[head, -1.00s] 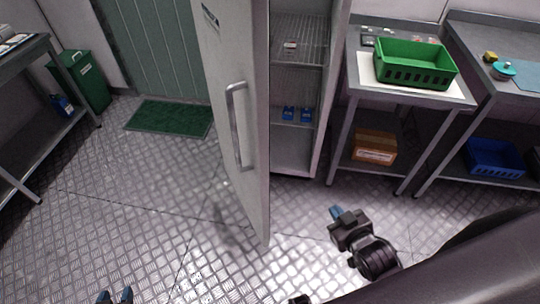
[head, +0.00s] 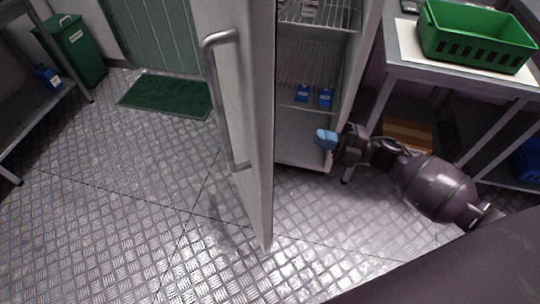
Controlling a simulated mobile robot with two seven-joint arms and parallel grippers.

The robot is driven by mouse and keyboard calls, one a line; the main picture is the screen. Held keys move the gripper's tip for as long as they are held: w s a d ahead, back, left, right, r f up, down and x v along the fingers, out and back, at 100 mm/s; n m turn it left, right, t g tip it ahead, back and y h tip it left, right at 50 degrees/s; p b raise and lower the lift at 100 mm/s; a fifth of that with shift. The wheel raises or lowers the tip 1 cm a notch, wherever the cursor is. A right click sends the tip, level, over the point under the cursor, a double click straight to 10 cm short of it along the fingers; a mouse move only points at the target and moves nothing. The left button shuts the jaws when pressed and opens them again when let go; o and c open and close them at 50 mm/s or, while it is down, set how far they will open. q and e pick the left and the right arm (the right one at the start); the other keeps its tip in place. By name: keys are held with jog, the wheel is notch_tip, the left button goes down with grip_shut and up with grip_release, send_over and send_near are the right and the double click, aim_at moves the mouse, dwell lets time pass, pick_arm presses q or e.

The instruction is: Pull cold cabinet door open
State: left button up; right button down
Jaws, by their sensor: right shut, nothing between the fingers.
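The cold cabinet door (head: 236,95) stands swung open toward me, seen nearly edge-on, with a long grey bar handle (head: 224,105) on its left face. The open cabinet (head: 301,159) shows to the right of the door, with wire shelves and two blue packs (head: 313,95) inside. My right gripper (head: 325,138) has blue fingertips. It is shut and empty, in front of the cabinet's lower right side, to the right of the door and apart from the door's edge. My left gripper is not in view.
A steel table (head: 397,71) with a green crate (head: 476,40) stands right of the cabinet, a cardboard box (head: 408,134) beneath it. A green bin (head: 75,50) and green mat (head: 167,95) are at the back left. The floor left of the door is clear.

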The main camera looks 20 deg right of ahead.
notch_tip(320, 180, down, 7)
jog(key=w+d+n+g+b, duration=0.25)
jog(key=n+g+b, duration=0.25)
jog(key=n+g, duration=0.4)
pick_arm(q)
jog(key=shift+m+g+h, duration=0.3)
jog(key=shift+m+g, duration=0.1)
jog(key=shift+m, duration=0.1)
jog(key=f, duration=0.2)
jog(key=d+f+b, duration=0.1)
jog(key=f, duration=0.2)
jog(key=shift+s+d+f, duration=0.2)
pick_arm(e)
jog(key=a+g, duration=0.2)
jog(key=a, duration=1.1)
jog(key=shift+n, duration=0.4)
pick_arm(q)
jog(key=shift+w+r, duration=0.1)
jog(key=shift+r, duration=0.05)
pick_arm(e)
jog(key=shift+a+r, duration=0.1)
jog(key=shift+a, duration=0.15)
